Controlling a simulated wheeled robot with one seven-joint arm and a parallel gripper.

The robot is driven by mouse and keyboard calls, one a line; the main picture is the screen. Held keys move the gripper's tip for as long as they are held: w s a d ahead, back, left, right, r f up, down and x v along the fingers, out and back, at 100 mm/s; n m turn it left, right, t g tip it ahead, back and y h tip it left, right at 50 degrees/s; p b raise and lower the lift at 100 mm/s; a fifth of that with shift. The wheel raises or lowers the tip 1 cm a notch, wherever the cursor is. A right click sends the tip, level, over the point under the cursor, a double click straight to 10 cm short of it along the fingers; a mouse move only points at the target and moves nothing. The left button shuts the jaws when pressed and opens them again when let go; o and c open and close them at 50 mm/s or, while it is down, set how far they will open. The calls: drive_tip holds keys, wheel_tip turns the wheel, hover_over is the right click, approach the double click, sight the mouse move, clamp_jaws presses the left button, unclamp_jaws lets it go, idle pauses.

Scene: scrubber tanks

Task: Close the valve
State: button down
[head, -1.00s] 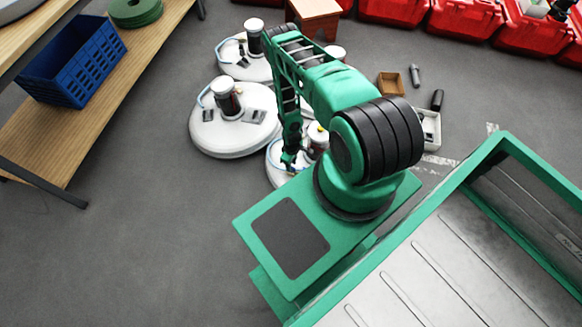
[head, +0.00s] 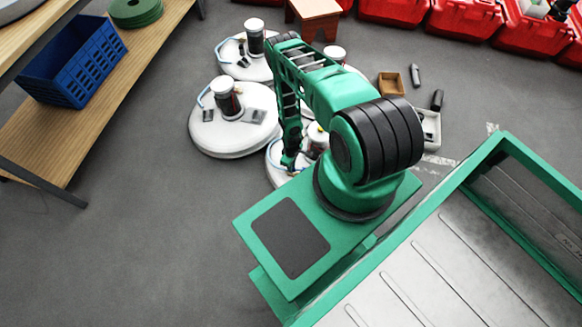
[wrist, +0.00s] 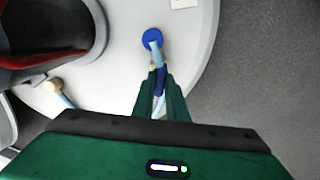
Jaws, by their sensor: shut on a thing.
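The valve (wrist: 152,38) shows in the wrist view as a round blue fitting with a light blue part running back from it, on the white lid of a tank (wrist: 205,35). My gripper (wrist: 158,72) is shut on the blue part of the valve, just below the round fitting in the picture. The fingers hide some of what they hold, and I cannot tell the handle's exact angle. In the head view my gripper (head: 288,163) is low over the nearest white tank (head: 275,172), which my arm partly covers; the valve cannot be made out there.
Other white scrubber tanks (head: 210,138) with dark motors stand close on the left and behind. A wooden shelf (head: 140,60) with a blue crate (head: 72,62) is at the left. Red bins (head: 465,20) line the back. Grey floor at the lower left is clear.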

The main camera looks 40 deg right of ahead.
drive_tip(key=shift+m, duration=0.3)
drive_tip(key=m, duration=0.6)
drive_tip(key=shift+m, duration=0.3)
drive_tip(key=m, duration=0.3)
drive_tip(key=shift+m, duration=2.1)
drive_tip(key=c, duration=1.8)
unclamp_jaws()
drive_tip(key=shift+o, duration=0.2)
drive_tip(key=shift+r, duration=0.1)
wheel_tip(320, 180, up, 10)
drive_tip(key=shift+r, duration=0.25)
